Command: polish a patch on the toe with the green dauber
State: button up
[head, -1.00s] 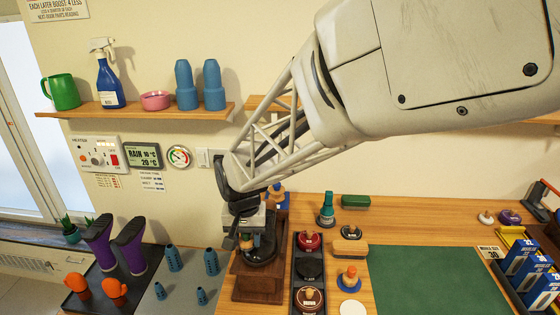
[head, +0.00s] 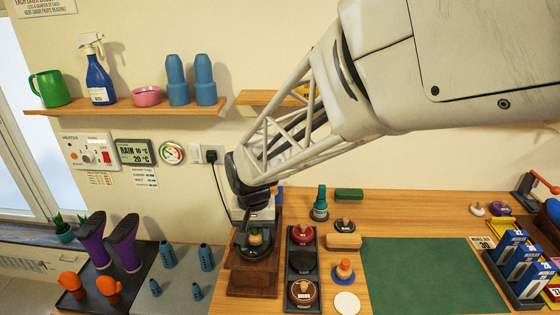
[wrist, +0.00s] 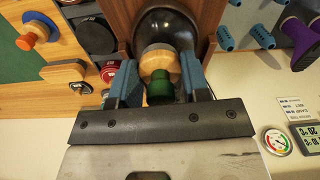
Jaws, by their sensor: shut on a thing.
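My gripper (wrist: 160,88) is shut on the green dauber, which has a green knob (wrist: 160,92) and a pale wooden body (wrist: 158,64). The blue-grey fingers sit on either side of it. The dauber's working end points at the rounded black shoe toe (wrist: 167,24) and overlaps it in the wrist view; whether they touch I cannot tell. In the head view my gripper (head: 257,226) is above the black shoe (head: 246,250) on its brown wooden stand (head: 252,282). The shoe is partly hidden by my gripper and the dauber.
A dark tray just right of the stand holds a red tin (head: 301,235) and other polish tins. The green mat (head: 430,275) is clear. Purple boots (head: 124,245) stand left.

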jog(key=shift+a+f, duration=0.1)
jog(key=shift+a, duration=1)
jog(key=shift+a+f, duration=0.3)
jog(key=shift+a, duration=0.4)
jog(key=shift+a+r, duration=0.15)
jog(key=shift+a, duration=0.05)
notch_tip(320, 180, up, 8)
jog(key=shift+d, duration=0.1)
jog(key=shift+s+d, duration=0.1)
jog(key=shift+d, duration=0.1)
